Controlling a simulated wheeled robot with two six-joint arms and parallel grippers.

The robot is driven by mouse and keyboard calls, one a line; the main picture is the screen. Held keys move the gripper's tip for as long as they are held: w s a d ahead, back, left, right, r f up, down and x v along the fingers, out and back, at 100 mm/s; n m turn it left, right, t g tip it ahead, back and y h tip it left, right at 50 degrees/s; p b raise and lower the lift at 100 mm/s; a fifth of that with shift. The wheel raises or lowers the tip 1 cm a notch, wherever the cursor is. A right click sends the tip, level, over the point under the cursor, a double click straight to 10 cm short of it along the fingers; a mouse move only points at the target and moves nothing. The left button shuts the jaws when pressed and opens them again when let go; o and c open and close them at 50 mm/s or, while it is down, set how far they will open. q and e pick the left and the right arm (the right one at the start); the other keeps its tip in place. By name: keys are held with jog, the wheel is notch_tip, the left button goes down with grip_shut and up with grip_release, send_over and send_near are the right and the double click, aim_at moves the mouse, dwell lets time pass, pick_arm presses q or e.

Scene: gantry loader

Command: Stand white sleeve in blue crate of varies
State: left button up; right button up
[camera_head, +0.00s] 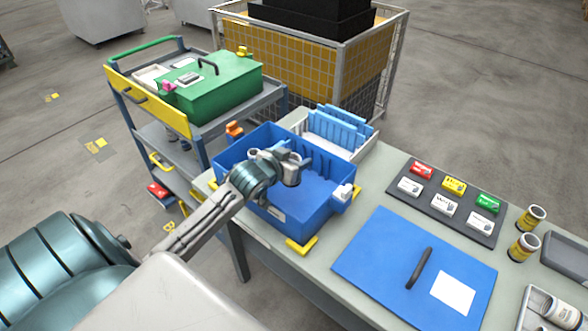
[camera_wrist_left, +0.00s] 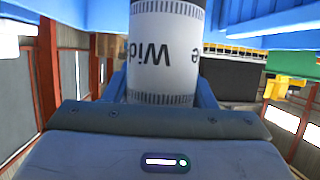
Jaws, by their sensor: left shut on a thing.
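The blue crate (camera_head: 316,220) stands open on the table in the head view. My left gripper (camera_head: 290,168) is over the crate's opening, and its fingers are hard to make out there. In the left wrist view it is shut on a white sleeve (camera_wrist_left: 165,55), a white cylinder with a dark ticked band and the letters "Wide" upside down. Blue fingers flank the sleeve. Blue surfaces (camera_wrist_left: 270,14) cross the top of that view. In the head view the held sleeve is largely hidden by the gripper. My right gripper is not in view.
A blue lid (camera_head: 385,265) with a black handle lies right of the crate. A dark mat (camera_head: 408,186) holds several small boxes. Two cans (camera_head: 524,246) and a tray with a lying white cylinder (camera_head: 563,312) are at right. A green box (camera_head: 215,90) sits on the cart at left.

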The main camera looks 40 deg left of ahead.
pick_arm(q)
jog(key=shift+f, duration=2.65)
jog(key=o, duration=1.3)
jog(key=shift+r, duration=0.2)
jog(key=v, duration=0.8)
jog(key=r+v, duration=0.1)
jog(key=v, duration=0.3)
